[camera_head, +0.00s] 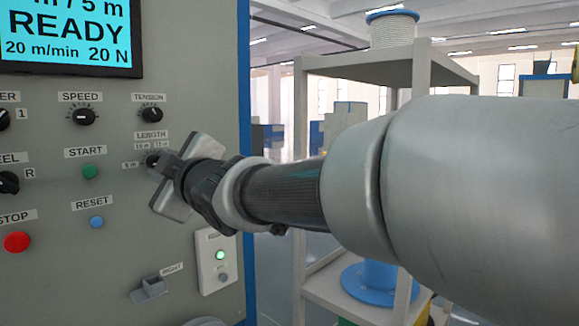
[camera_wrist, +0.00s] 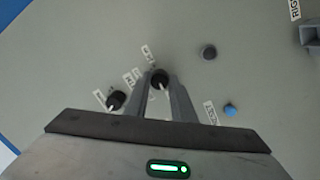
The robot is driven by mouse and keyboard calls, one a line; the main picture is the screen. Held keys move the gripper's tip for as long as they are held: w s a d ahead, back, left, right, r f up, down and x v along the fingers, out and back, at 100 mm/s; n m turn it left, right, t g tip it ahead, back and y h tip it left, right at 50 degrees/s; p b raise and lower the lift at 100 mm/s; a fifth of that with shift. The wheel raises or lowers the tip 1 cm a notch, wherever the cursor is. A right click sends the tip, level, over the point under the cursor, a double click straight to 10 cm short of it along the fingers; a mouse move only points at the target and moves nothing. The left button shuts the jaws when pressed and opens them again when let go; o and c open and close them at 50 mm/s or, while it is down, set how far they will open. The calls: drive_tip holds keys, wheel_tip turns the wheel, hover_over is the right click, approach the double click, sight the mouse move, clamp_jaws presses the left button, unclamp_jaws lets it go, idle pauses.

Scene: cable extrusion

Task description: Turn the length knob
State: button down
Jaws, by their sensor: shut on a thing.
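The length knob (camera_head: 153,159) is a small black dial on the grey panel, under the LENGTH label (camera_head: 152,135). Marks including 5 m and 10 m stand around it. My gripper (camera_head: 163,168) reaches in from the right and covers part of the knob in the head view. In the wrist view my gripper (camera_wrist: 162,82) has its two fingers on either side of the black knob (camera_wrist: 159,76), shut on it. A white pointer line shows on the knob. Its exact setting is hard to read.
The tension knob (camera_head: 152,114) sits just above, the speed knob (camera_head: 82,116) to its left. Green START (camera_head: 90,171), blue RESET (camera_head: 96,222) and red STOP (camera_head: 17,242) buttons are nearby. The display (camera_head: 68,38) reads READY. A RIGHT bracket (camera_head: 150,289) juts out below.

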drive_tip(key=shift+r+n, duration=0.1)
drive_tip(key=shift+n, duration=0.2)
drive_tip(key=c, duration=1.5)
unclamp_jaws()
